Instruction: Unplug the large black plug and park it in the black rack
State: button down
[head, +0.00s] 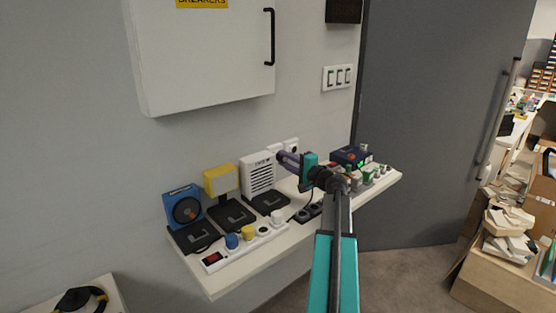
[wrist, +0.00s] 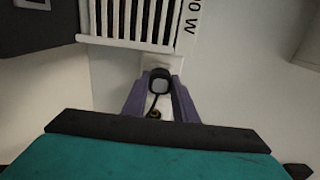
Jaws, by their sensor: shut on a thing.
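My gripper (head: 282,155) is at the wall above the shelf, by the white wall sockets (head: 292,145). Its purple fingers (wrist: 158,98) are shut on the black plug (wrist: 160,76), one finger on each side, in the wrist view. A dark cord hangs from the plug. A white socket plate shows just behind the plug; I cannot tell whether the plug is seated in it. In the head view my gripper hides the plug. A black rack (head: 308,212) with round recesses lies on the shelf below, partly behind my arm.
The white shelf (head: 240,276) carries a blue fan (head: 185,208), a yellow lamp (head: 222,180), a white slatted heater (head: 259,172) and a power strip (head: 211,260) with plugs. A dark blue box (head: 350,155) and small plugs stand at right. A white cabinet (head: 205,65) hangs above.

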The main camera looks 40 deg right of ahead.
jog(key=shift+s, duration=0.4)
jog(key=shift+s+a+b, duration=0.15)
jog(key=shift+s+b, duration=0.1)
jog(key=shift+s, duration=1)
jog(key=shift+s+a+b, duration=0.1)
jog(key=shift+s+b, duration=0.15)
jog(key=shift+s, duration=1)
jog(key=shift+s, duration=0.15)
